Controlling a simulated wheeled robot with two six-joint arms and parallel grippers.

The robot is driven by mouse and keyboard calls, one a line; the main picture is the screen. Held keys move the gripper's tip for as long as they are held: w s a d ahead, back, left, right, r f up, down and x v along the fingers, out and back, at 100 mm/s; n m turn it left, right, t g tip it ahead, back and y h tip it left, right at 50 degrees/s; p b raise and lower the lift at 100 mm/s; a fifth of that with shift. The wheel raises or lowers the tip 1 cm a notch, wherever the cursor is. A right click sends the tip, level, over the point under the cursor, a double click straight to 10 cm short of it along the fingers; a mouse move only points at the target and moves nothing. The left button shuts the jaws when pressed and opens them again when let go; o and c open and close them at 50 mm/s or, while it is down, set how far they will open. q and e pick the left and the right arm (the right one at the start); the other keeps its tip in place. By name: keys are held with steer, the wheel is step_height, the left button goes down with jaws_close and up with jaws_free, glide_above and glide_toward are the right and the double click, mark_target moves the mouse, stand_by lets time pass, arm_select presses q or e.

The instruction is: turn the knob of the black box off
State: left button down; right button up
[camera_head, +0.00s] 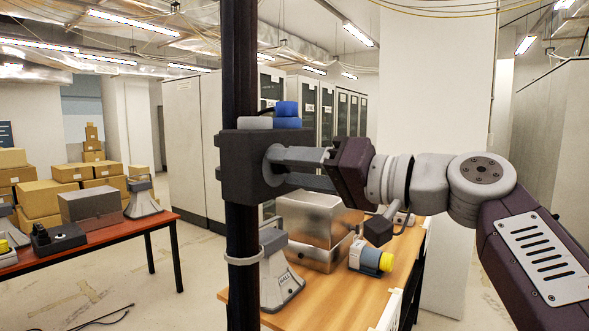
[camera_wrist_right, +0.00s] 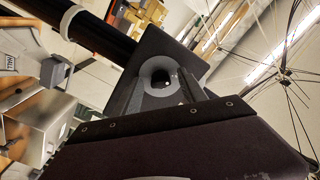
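A black box (camera_head: 238,165) is fixed on a dark vertical post. Its round grey knob (camera_head: 275,163) faces right, toward my right arm. My right gripper (camera_head: 300,160) reaches in from the right, with its fingertips close to the knob. In the right wrist view the box (camera_wrist_right: 185,58) is straight ahead, and a grey disc with a dark centre (camera_wrist_right: 158,80) shows between the spread fingers. I cannot tell whether they touch it. A second, smaller black box (camera_head: 60,240) with a knob-like part on top lies on the red table. My left gripper is not in view.
The red table (camera_head: 110,245) is at the left. Cardboard boxes (camera_head: 40,198) are stacked behind.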

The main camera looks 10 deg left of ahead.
steer(key=shift+d, duration=0.35)
steer(key=b+v, duration=0.2)
steer(key=v, duration=0.6)
steer(key=shift+s, duration=0.2)
steer(key=shift+d+r, duration=0.1)
steer(key=shift+d, duration=0.05)
